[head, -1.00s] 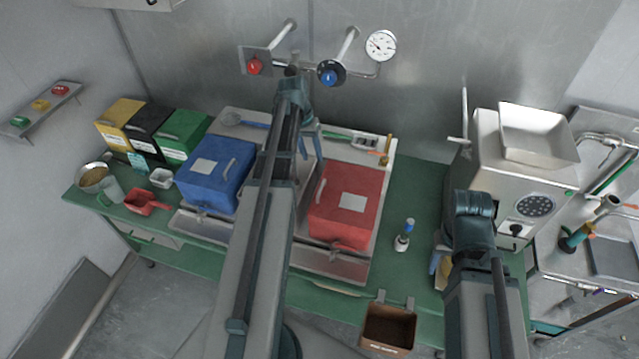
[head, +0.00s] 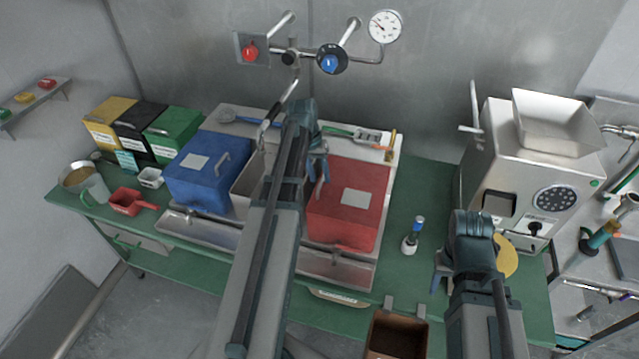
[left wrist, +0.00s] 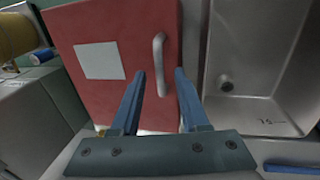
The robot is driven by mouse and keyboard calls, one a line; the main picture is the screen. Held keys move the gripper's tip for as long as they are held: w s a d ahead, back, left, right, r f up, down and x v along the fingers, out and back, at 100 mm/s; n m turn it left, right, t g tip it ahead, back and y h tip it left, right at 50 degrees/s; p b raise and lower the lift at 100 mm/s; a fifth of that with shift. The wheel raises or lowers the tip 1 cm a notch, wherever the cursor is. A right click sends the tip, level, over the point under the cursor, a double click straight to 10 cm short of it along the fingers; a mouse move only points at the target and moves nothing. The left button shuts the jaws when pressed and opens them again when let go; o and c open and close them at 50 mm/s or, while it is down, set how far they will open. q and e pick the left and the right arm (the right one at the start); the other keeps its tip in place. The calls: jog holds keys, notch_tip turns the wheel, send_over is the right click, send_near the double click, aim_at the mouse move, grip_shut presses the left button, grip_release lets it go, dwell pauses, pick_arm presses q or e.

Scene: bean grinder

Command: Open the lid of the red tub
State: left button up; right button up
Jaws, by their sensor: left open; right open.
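The red tub (head: 350,215) stands closed on the bench, with a white label on its lid (head: 372,185). Its lid handle (left wrist: 160,64) is a pale grey bar, also seen in the head view (head: 319,188). My left gripper (head: 318,172) is open over the lid's left edge, at the handle. In the left wrist view its blue fingertips (left wrist: 160,72) straddle the line of the handle; whether the handle lies at finger depth I cannot tell. My right gripper (head: 439,276) is open beside the bench front, partly hidden by its wrist.
A steel sink (left wrist: 262,60) lies beside the red tub, with the blue tub (head: 205,178) beyond. A small bottle (head: 411,241) stands right of the red tub. The grinder (head: 530,190) is at right. Taps and a gauge (head: 385,26) are on the wall above.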

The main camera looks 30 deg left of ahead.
pick_arm(q)
jog(key=shift+f, duration=0.2)
jog(key=shift+c, duration=0.2)
grip_shut()
dwell(1.2)
